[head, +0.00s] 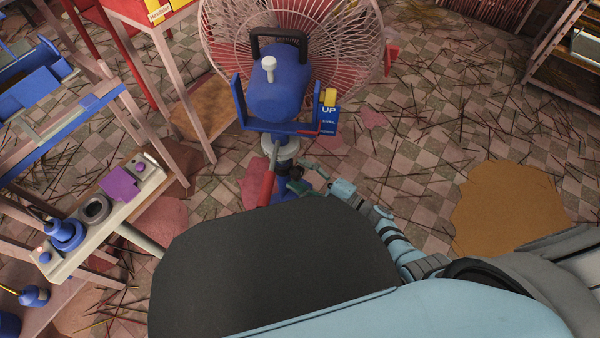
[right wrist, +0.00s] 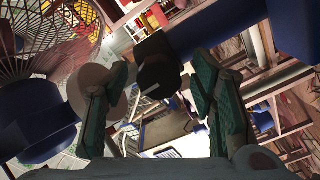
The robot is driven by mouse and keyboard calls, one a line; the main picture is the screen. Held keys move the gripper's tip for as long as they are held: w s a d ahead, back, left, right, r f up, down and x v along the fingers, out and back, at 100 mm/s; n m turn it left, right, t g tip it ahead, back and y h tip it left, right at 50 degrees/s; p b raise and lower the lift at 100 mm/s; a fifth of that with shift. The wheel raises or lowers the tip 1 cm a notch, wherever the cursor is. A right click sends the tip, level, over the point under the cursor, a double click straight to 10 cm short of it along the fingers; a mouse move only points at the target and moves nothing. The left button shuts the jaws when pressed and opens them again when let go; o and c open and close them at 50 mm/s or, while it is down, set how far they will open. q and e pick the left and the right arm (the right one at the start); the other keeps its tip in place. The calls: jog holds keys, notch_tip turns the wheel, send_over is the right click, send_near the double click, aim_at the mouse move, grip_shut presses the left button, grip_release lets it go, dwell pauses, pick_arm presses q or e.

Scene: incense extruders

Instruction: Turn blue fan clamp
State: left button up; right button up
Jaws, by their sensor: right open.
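The blue fan (head: 278,92) stands at the top centre of the head view, with a wire cage, a black handle and a white knob. Below its blue yoke is a pale collar (head: 281,150) on the stand. A dark knob-like part (head: 295,172) sits at the stand under the collar; I cannot tell for sure that it is the clamp. My right gripper (head: 312,180) is beside it, to the right. In the right wrist view the green fingers (right wrist: 160,105) are spread, with a black knob (right wrist: 158,62) showing beyond and between them. My left gripper is out of view.
A blue and yellow UP sign (head: 329,112) hangs at the yoke's right. A red bar (head: 268,183) is left of the stand. A bench with a purple block (head: 120,185) and blue parts is at left. Floor at right is open, strewn with sticks.

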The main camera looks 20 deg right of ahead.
jog(key=v, duration=1.1)
jog(key=shift+s, duration=0.15)
